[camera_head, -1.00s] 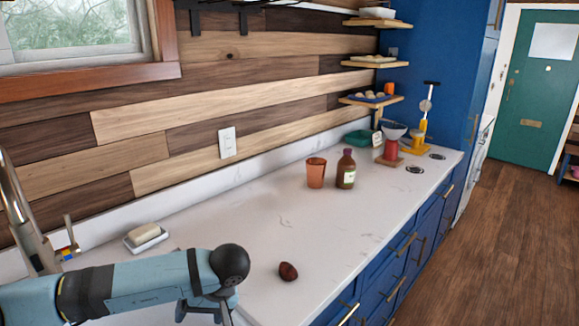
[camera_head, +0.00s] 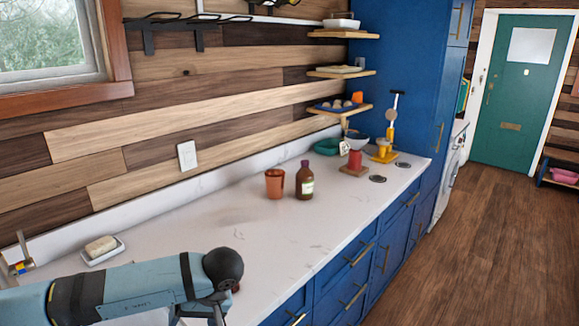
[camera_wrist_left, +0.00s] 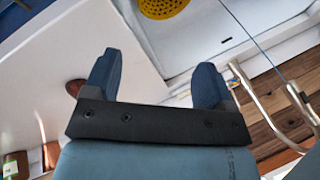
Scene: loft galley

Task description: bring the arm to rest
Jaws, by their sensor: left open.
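My left arm comes in from the lower left of the head view, above the white counter (camera_head: 215,238). Its gripper (camera_head: 212,314) points down at the bottom edge and is partly cut off. In the left wrist view the two blue fingers of the left gripper (camera_wrist_left: 156,82) stand wide apart with nothing between them. A small dark red-brown object (camera_head: 236,287) lies on the counter, mostly hidden behind my arm. My right gripper is not in view.
A copper cup (camera_head: 275,184) and a brown bottle (camera_head: 305,183) stand mid-counter. The faucet (camera_wrist_left: 268,92) shows in the wrist view. Wooden floor (camera_head: 470,230) is open at right.

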